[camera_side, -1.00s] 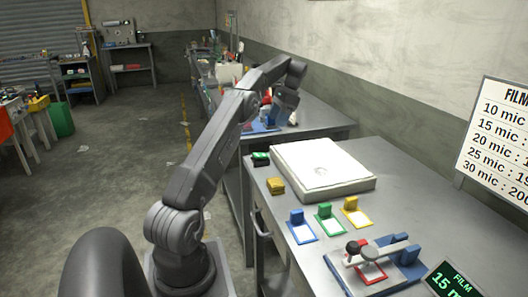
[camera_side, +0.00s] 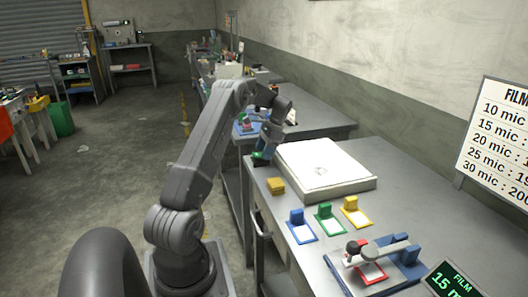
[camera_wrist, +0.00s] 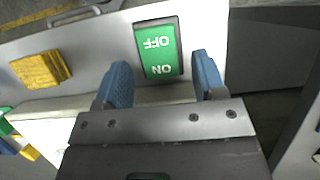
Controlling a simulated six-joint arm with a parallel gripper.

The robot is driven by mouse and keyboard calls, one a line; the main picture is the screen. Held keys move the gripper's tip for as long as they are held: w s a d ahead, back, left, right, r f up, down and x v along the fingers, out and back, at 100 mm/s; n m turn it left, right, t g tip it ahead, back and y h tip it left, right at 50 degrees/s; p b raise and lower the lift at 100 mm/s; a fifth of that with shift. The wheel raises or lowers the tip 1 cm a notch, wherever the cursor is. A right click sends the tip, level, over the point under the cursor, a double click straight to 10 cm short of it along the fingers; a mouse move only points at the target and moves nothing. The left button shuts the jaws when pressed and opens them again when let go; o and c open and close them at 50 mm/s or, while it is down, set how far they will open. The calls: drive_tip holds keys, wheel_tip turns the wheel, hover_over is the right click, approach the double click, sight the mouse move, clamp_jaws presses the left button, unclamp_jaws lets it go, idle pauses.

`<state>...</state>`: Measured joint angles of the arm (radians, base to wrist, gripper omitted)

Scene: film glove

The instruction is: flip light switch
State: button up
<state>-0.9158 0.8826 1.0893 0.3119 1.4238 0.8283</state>
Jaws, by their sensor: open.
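A green switch marked ON and OFF (camera_wrist: 157,48) sits near the table edge, and its lettering reads upside down in the wrist view. My gripper (camera_wrist: 160,67) is open and empty with blue fingers. In the wrist view the fingertips lie to either side of the switch's lower end. In the side view my gripper (camera_side: 266,151) points down just over it. I cannot tell whether the fingers touch it.
A yellow block (camera_side: 276,186) stands on the table near the switch; it also shows in the wrist view (camera_wrist: 40,69). Blue, green and yellow holders and a clamp fixture (camera_side: 375,262) stand on the near table. A second table (camera_side: 315,120) stands behind.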

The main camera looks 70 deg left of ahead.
drive_tip(key=shift+s+f, duration=0.15)
drive_tip(key=shift+f, duration=0.15)
drive_tip(key=shift+c, duration=0.4)
drive_tip(key=c, duration=0.8)
drive_tip(key=shift+s+r+t, duration=0.15)
drive_tip(key=shift+s+t, duration=0.05)
drive_tip(key=shift+t, duration=0.5)
drive_tip(key=shift+c, duration=0.2)
drive_tip(key=shift+s+t, duration=0.15)
drive_tip(key=shift+t, duration=1.25)
drive_tip(key=o, duration=0.9)
drive_tip(key=shift+r, duration=0.1)
